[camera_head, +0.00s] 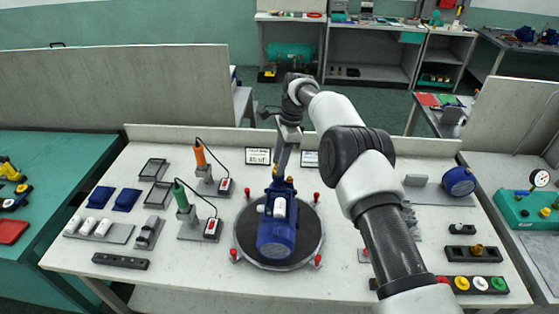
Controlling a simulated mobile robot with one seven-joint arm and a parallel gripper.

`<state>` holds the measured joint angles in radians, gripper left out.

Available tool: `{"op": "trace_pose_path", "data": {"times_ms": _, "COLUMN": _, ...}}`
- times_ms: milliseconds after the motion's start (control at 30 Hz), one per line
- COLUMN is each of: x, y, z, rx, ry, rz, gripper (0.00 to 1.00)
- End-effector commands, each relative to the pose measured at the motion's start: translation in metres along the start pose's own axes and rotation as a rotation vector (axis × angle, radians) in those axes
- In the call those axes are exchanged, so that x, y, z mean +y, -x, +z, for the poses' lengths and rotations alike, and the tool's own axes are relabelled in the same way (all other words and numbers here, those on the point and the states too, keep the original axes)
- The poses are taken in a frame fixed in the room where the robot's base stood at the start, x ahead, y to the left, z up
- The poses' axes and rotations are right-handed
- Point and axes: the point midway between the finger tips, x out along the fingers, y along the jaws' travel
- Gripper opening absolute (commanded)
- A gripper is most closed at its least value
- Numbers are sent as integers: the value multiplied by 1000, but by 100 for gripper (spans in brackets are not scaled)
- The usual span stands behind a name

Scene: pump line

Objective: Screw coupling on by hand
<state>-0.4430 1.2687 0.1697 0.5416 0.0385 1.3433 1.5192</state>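A blue pump or motor unit (276,232) lies on a round black turntable (300,252) with several red knobs around its rim. A small white part (280,208) shows on the unit's upper side. My gripper (281,172) points down at the far end of the unit, close to it or touching. Its fingertips are small and dark here, so I cannot tell whether they are open or shut. I cannot make out a separate coupling at the fingertips. A brass-coloured piece (477,250) sits in a black holder at the right.
Green (181,195) and orange (199,154) handled tools stand left of the turntable, with cables. Blue parts (126,199) and black trays lie farther left. A blue motor (459,181) and a button box (472,285) stand right. My arm crosses the right side.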

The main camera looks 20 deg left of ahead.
Motion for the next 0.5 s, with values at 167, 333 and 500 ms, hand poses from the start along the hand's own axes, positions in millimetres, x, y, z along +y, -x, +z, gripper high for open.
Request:
{"op": "trace_pose_path", "data": {"times_ms": 167, "x": 0, "y": 0, "z": 0, "rx": 0, "ry": 0, "rz": 0, "gripper": 30}}
{"op": "trace_pose_path", "data": {"times_ms": 333, "x": 0, "y": 0, "z": 0, "rx": 0, "ry": 0, "rz": 1, "gripper": 1}}
{"op": "trace_pose_path", "data": {"times_ms": 500, "x": 1, "y": -1, "z": 0, "rx": 0, "ry": -1, "rz": 2, "gripper": 0}}
